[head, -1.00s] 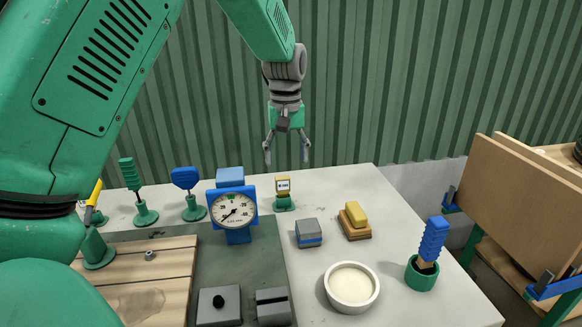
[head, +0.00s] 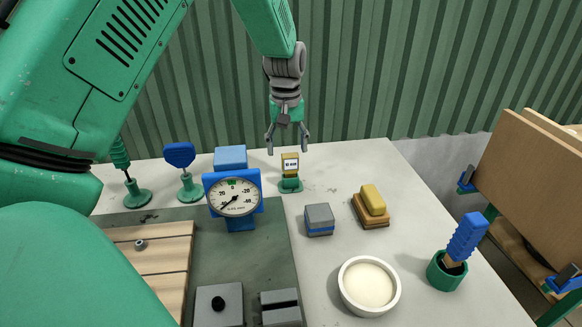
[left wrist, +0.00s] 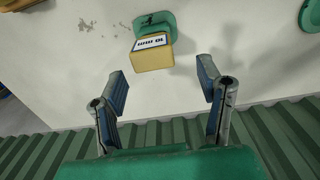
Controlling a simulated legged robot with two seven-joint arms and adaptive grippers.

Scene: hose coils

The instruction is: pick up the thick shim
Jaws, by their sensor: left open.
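A yellow block with a white label reading "10 mm", which looks like the thick shim (head: 290,164), stands upright on a small green base (head: 291,186) on the pale bench. It also shows in the left wrist view (left wrist: 153,56), with the base beyond it. My left gripper (head: 288,149) is open and empty. Its fingertips are close to the block's top in the head view, with the fingers pointing down. In the left wrist view the gripper (left wrist: 162,84) has the block ahead of its fingers, between their lines and apart from them. My right gripper is not in view.
A blue dial gauge (head: 234,194) stands left of the shim. A grey-and-blue block (head: 319,219), a yellow-topped brush (head: 372,200), a white bowl (head: 346,289) and a blue-handled brush (head: 467,237) are nearer. A blue-headed tool (head: 180,155) stands farther left.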

